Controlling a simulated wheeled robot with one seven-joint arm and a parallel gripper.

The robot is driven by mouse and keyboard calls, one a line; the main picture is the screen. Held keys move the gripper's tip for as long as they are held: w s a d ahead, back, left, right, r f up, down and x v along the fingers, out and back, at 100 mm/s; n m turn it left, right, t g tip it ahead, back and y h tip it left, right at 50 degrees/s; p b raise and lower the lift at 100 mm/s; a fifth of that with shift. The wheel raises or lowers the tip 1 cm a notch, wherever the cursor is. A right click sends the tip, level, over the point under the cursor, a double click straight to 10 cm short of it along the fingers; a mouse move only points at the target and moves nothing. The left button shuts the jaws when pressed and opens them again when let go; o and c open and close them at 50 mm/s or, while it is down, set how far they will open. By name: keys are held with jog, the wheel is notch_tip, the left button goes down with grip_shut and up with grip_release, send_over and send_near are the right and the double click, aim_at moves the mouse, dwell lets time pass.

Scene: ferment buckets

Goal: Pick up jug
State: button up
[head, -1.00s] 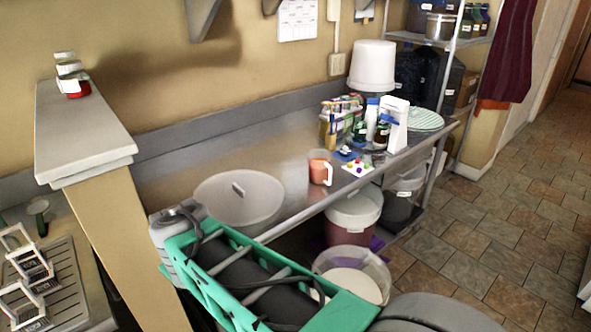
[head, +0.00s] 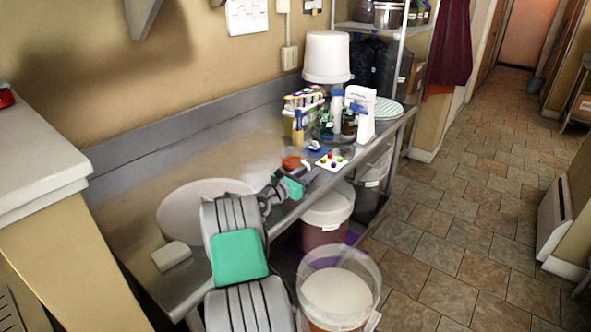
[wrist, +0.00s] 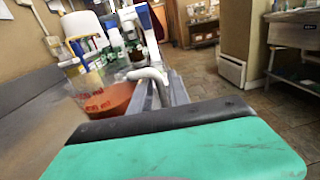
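The jug (head: 291,163) stands on the steel counter and is partly hidden behind my gripper (head: 296,183) in the head view. In the wrist view the jug (wrist: 104,96) is clear, with red measuring marks and orange-red contents. Its pale handle (wrist: 152,76) points towards the counter's front edge. My gripper is at the handle side of the jug. One green finger with a black pad fills the bottom of the wrist view, in front of the handle. The other finger is not clearly seen, so I cannot tell how far apart the fingers are or whether they touch the handle.
A white card with coloured pieces (head: 331,161), bottles (head: 348,124) and an upturned white bucket (head: 327,58) are beyond the jug. Buckets (head: 338,288) stand below the front edge. Tiled floor (head: 460,220) at right is open.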

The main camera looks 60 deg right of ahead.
jog(key=x, duration=0.2)
jog(key=shift+s+d, duration=0.1)
jog(key=shift+d, duration=0.2)
jog(key=shift+c, duration=0.3)
grip_shut()
jog(key=shift+r, duration=0.1)
dwell(0.7)
